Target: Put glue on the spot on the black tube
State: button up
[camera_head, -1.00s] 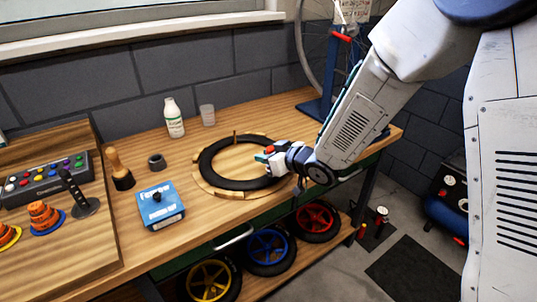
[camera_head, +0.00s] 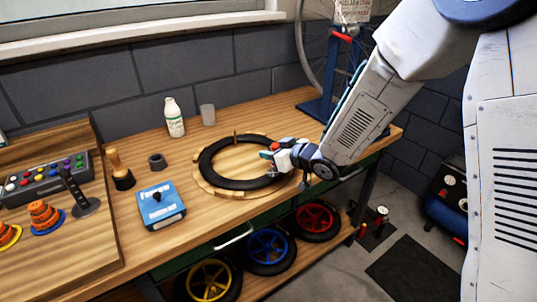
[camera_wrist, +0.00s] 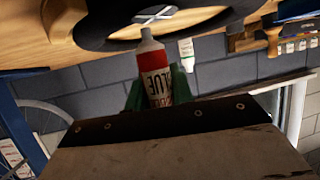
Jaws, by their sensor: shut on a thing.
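The black tube (camera_head: 209,172) lies as a ring on a round wooden stand on the bench. In the wrist view part of the black tube (camera_wrist: 100,27) crosses the top, with a pale streak (camera_wrist: 155,17) just beyond the nozzle; I cannot tell if this is the spot. My gripper (camera_head: 280,158) is at the ring's right side. In the wrist view my gripper (camera_wrist: 157,92) is shut on a red and white glue tube (camera_wrist: 153,66). Its grey nozzle points at the black tube; I cannot tell whether they touch.
The round wooden stand (camera_head: 204,185) has a peg at its back. A blue box (camera_head: 160,208), a dark ring (camera_head: 157,162), a white bottle (camera_head: 174,118) and a cup (camera_head: 208,115) stand nearby. A blue wheel stand (camera_head: 323,108) is behind. The front bench strip is clear.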

jog(key=shift+s+a, duration=0.1)
dwell(0.3)
jog(key=shift+s+a+f, duration=0.1)
jog(key=shift+s+a, duration=0.5)
jog(key=shift+s, duration=0.1)
jog(key=shift+w+d, duration=0.7)
jog(key=shift+w, duration=0.1)
jog(key=shift+s+a, duration=0.1)
jog(key=shift+s+a, duration=0.6)
jog(key=shift+s, duration=0.05)
dwell(0.5)
jog(key=shift+w+d, duration=0.7)
jog(key=shift+w, duration=0.05)
